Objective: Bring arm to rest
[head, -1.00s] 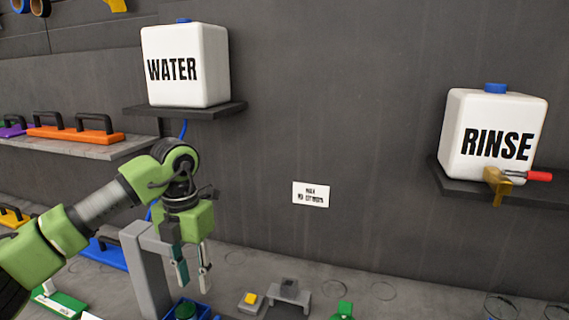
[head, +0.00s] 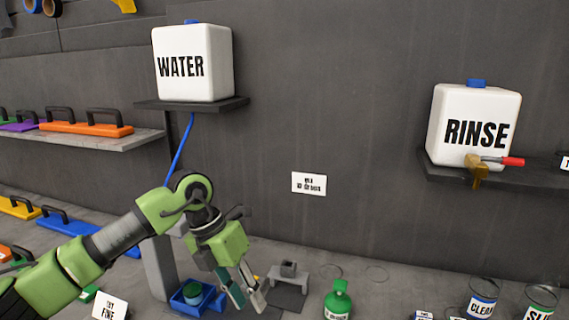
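My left arm comes in from the lower left in the head view. Its green gripper (head: 246,294) points down and slightly right, above the counter, in front of the grey post. Its two fingers are spread apart with a gap between them, and nothing shows between them. The fingertips appear close to a dark mat and a small grey stand (head: 289,273) on the counter; I cannot tell whether they touch. My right gripper is not in this view.
A blue tray with a container (head: 193,294) sits left of the fingers. A green bottle (head: 338,300) and cans (head: 482,299) stand to the right. The WATER tank (head: 194,64) and RINSE tank (head: 473,127) sit on wall shelves above. The counter's back middle has free room.

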